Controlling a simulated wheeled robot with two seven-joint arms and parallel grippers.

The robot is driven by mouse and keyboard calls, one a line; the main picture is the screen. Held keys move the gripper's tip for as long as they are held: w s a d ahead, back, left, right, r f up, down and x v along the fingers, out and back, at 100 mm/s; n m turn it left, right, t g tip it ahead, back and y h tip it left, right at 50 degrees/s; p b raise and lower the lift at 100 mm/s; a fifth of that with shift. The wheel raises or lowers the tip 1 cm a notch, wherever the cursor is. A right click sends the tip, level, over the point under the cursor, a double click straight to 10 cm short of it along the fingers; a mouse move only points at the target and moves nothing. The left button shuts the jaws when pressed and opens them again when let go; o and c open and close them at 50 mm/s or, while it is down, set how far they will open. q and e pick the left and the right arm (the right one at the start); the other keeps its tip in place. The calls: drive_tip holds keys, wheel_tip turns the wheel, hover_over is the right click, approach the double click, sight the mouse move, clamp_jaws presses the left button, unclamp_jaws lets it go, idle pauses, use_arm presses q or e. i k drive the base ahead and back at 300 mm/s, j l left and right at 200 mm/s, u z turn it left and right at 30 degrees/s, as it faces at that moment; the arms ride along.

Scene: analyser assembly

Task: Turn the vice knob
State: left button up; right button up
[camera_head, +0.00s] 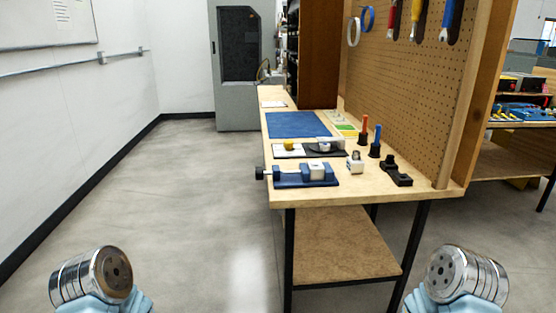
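A blue vice (290,181) lies near the front left corner of the workbench. Its black knob (260,173) sticks out past the bench's left edge on a short shaft. A whitish block (319,171) sits at the vice's jaws; I cannot tell whether it is clamped. I see no gripper fingers, and nothing touches the knob.
The wooden workbench (385,190) also carries a blue mat (297,125), small parts, upright screwdrivers and black holders (397,175). A pegboard (410,90) with hanging tools bounds its right side. The floor (180,190) left of the bench is clear.

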sight(259, 173)
drive_tip(key=j+z, duration=0.35)
drive_tip(key=j, duration=0.75)
drive_tip(key=u, duration=0.5)
drive_tip(key=i+u, duration=0.5)
drive_tip(key=i, duration=2)
drive_tip(key=i+j+z, duration=0.1)
drive_tip(key=i, duration=1.2)
drive_tip(key=i+z, duration=0.1)
drive_tip(key=z, duration=0.85)
drive_tip(key=i+j+z, duration=0.1)
drive_tip(key=z, duration=0.35)
drive_tip(key=j+z, duration=0.1)
drive_tip(key=z, duration=0.35)
drive_tip(key=i+j+z, duration=0.1)
drive_tip(key=z, duration=0.35)
